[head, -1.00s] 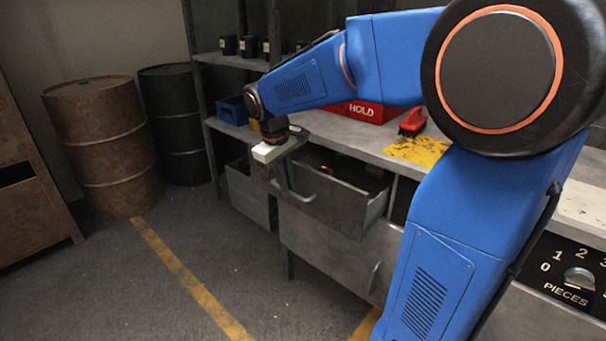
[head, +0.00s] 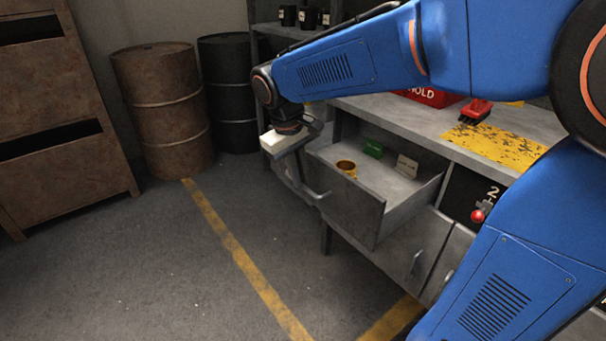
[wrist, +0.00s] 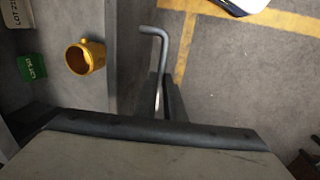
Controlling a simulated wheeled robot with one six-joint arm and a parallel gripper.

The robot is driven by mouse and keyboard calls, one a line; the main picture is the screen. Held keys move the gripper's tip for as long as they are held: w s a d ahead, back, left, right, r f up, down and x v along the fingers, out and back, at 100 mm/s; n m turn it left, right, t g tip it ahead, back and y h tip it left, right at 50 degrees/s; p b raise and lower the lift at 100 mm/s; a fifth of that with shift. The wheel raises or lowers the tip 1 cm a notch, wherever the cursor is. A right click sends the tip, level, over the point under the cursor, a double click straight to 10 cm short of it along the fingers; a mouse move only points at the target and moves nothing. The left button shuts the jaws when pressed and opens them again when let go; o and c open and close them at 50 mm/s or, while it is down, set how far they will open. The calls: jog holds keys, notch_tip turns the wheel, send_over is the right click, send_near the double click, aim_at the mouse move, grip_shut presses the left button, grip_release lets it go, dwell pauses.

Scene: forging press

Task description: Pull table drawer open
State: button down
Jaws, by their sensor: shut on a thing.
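The grey metal table drawer (head: 350,207) stands well out from the table front, its inside showing. A bar handle (head: 317,193) is on its front; it also shows in the wrist view (wrist: 155,32). My gripper (head: 303,182) is at the handle's far end, shut on it; in the wrist view its dark fingers (wrist: 168,103) are at the bar, with the grip partly hidden. In the drawer are a yellow mug (head: 346,167), a green block (head: 373,148) and a pale labelled block (head: 407,166).
The grey worktable (head: 420,122) carries a red box (head: 432,97) and a red tool (head: 475,110). Cabinet doors (head: 415,262) are below. Rusty (head: 162,105) and black (head: 228,90) drums stand at the back. The floor (head: 180,270) before the drawer is clear.

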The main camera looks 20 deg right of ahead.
jog(key=c, duration=1.8)
grip_release()
jog(key=shift+c, duration=0.2)
jog(key=shift+r, duration=0.1)
jog(key=s+a+r, duration=0.1)
jog(key=a+r, duration=0.2)
jog(key=r, duration=1.4)
